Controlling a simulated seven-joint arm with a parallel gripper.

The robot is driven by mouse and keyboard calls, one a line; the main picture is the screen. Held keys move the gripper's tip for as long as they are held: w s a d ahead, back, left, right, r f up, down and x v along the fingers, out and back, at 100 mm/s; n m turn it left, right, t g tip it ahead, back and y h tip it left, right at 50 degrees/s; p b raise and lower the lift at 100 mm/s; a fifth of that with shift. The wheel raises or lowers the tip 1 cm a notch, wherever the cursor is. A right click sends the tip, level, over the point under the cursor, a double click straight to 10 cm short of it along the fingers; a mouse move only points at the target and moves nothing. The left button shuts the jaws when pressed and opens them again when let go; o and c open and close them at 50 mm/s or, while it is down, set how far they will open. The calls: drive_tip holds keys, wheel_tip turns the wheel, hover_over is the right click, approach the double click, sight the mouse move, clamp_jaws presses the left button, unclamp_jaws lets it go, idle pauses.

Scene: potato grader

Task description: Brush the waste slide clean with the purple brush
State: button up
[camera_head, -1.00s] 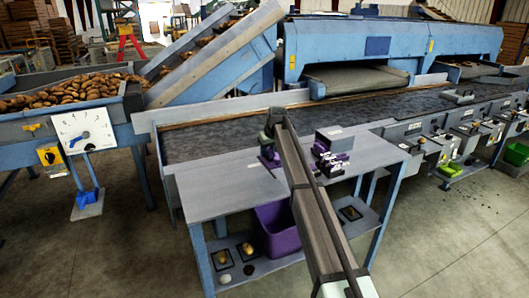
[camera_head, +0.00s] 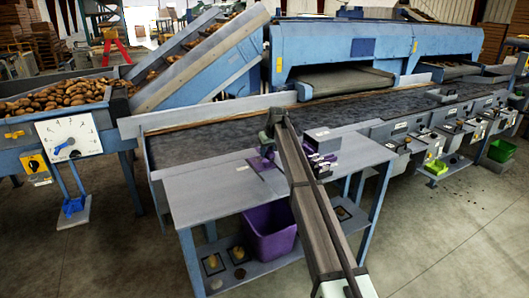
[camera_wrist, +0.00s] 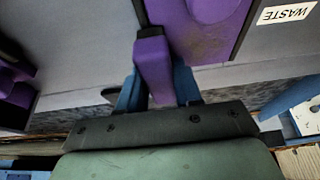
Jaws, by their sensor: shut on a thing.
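The purple brush (camera_wrist: 153,65) is held by its handle between the two blue fingers of my gripper (camera_wrist: 160,88) in the wrist view. My gripper is shut on it. The purple waste slide (camera_wrist: 208,32) lies just beyond and beside the brush, with brownish dirt on its surface. A white label reading WASTE (camera_wrist: 286,12) is to its right. In the head view, my gripper (camera_head: 267,141) is above the table's far edge, with purple parts below it that are too small to separate. I cannot tell whether the bristles touch the slide.
A grey table (camera_head: 210,195) stands in front of the dark conveyor belt (camera_head: 220,140). A dark box with purple parts (camera_head: 322,142) stands on the table right of my arm. A purple bin (camera_head: 270,232) is on the shelf below. The table's left part is clear.

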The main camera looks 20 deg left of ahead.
sight(249, 160)
drive_tip(key=shift+s, duration=0.1)
idle(0.6)
drive_tip(key=shift+s+a, duration=3)
drive_tip(key=shift+a, duration=0.05)
drive_tip(key=shift+d, duration=0.1)
drive_tip(key=shift+w+d, duration=3.05)
drive_tip(key=shift+w, duration=0.05)
drive_tip(key=shift+s+a, duration=0.1)
drive_tip(key=shift+s+a, duration=3)
drive_tip(key=shift+a, duration=0.05)
drive_tip(key=shift+w+d, duration=0.1)
drive_tip(key=shift+w+d, duration=3)
